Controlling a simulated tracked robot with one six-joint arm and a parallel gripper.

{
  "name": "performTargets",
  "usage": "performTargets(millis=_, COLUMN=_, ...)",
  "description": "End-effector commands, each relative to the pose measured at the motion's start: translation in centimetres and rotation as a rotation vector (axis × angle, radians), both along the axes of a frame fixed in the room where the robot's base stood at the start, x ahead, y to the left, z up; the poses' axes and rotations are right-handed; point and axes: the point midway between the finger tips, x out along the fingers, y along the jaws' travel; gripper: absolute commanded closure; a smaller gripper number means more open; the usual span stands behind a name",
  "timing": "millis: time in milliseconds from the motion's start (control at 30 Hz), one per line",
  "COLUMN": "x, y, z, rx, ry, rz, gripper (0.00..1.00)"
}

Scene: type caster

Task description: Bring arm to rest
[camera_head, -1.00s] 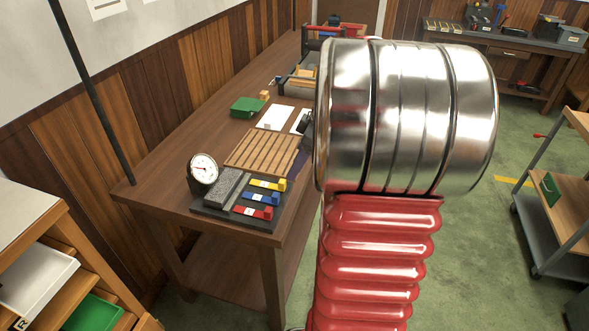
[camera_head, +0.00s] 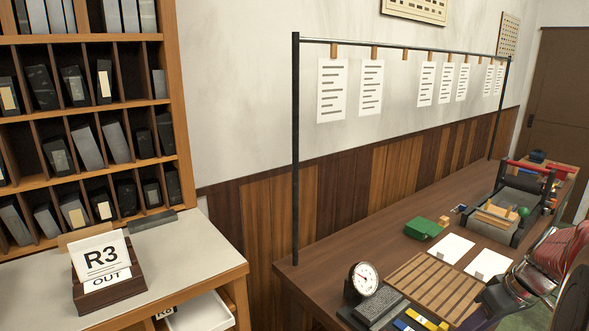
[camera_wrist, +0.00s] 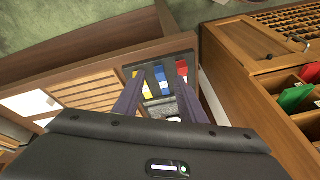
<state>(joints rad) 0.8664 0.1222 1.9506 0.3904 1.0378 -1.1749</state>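My arm shows at the lower right of the head view as red ribbed and dark metal parts (camera_head: 560,252). My gripper (camera_wrist: 160,82) shows in the wrist view with its two dark fingers apart and nothing held between them. Beyond the fingers lies a dark board with yellow, blue and red blocks (camera_wrist: 160,74), seen from above. In the head view a dark purple part near the slatted wooden rack (camera_head: 425,284) looks like my gripper's end, over the table's right side. The arm partly hides the table's right edge.
The brown table (camera_head: 335,255) carries a round dial gauge (camera_head: 364,279), a green box (camera_head: 422,228), white sheets (camera_head: 451,247) and a small press (camera_head: 515,205).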

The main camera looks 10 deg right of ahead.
Motion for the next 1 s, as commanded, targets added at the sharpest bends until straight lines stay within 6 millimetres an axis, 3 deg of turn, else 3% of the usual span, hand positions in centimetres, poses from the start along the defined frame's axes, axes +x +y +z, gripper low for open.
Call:
performTargets(millis=267, x=-2.4, y=3.5, z=-0.2, rx=0.021, ry=0.101, rz=-0.279, gripper=0.62)
performTargets(millis=500, x=-3.6, y=9.1, z=0.9, rx=-0.012, ry=0.129, rz=-0.431, gripper=0.62)
performTargets(millis=1000, x=-6.4, y=20.0, z=3.3, rx=-0.09, ry=0.035, rz=-0.479, gripper=0.62)
